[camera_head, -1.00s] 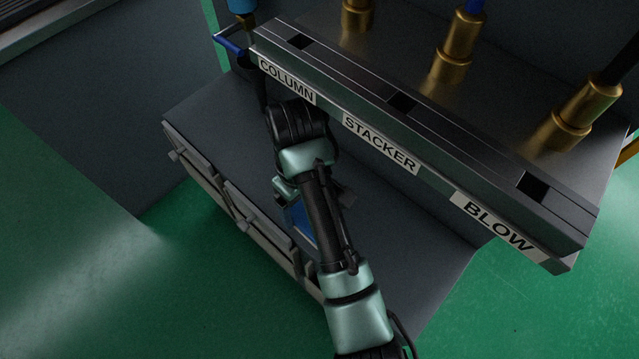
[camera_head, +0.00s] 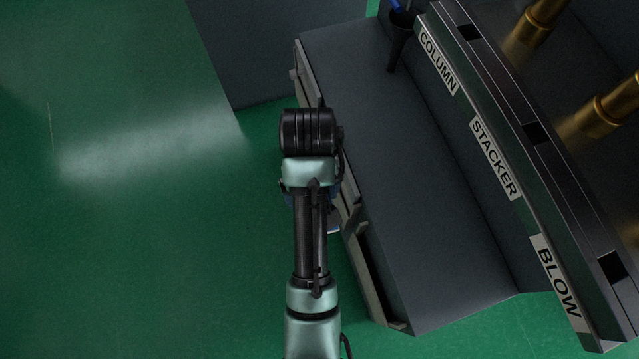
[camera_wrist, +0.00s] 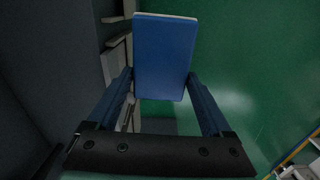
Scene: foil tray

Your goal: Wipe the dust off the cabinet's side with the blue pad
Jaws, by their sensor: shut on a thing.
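In the wrist view, the blue pad (camera_wrist: 165,55) is a flat blue block with a pale edge. My gripper (camera_wrist: 160,78) is shut on it, one blue finger at each side. The cabinet (camera_head: 420,200) is dark grey, with drawers along its left side in the head view; it also shows at the left of the wrist view (camera_wrist: 45,70). In the head view my arm hides most of the gripper and pad, beside the cabinet's drawer side. I cannot tell whether the pad touches the cabinet. I cannot make out dust on the cabinet's faces.
A metal ledge labelled COLUMN, STACKER and BLOW (camera_head: 490,155) runs along the right, with brass fittings (camera_head: 600,115) behind it. A dark funnel-shaped holder (camera_head: 399,40) stands by its far end. Open green floor (camera_head: 130,230) lies to the left.

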